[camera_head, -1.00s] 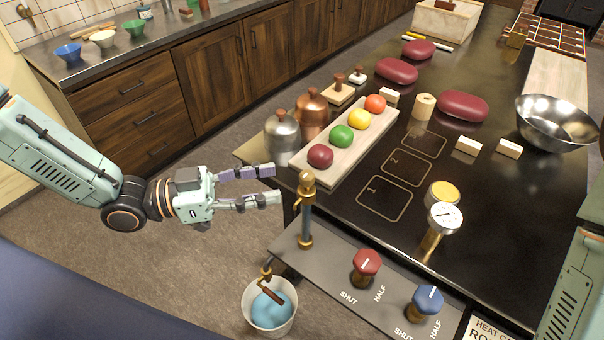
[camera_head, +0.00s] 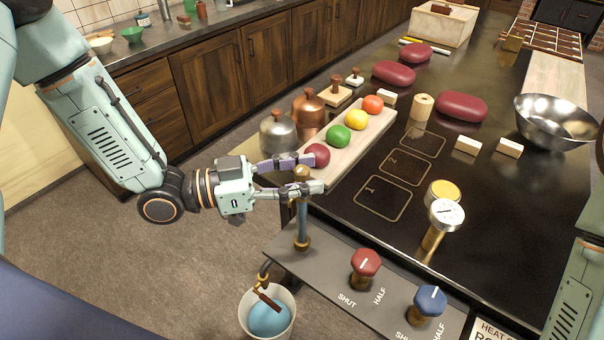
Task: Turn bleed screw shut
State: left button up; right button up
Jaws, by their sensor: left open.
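A blue-grey post (camera_head: 302,220) stands on the grey panel at the table's near left corner. Its brass top (camera_head: 301,173), seemingly the bleed screw, shows between the fingers of my left gripper (camera_head: 315,173). The gripper is open, with one finger on the far side of the brass top and one on the near side. The near finger partly hides it, and I cannot tell whether either finger touches it. Only a part of my right arm shows at the right edge; its gripper is out of view.
Red (camera_head: 365,263) and blue (camera_head: 430,299) knobs stand on the panel (camera_head: 330,275). A board (camera_head: 338,162) with coloured balls and a grey metal canister (camera_head: 277,136) are close behind the gripper.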

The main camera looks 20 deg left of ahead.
pick_arm(q)
jog(key=shift+a, duration=0.1)
jog(key=shift+d, duration=0.25)
jog(key=shift+c, duration=1.3)
jog(key=shift+a, duration=0.15)
grip_shut()
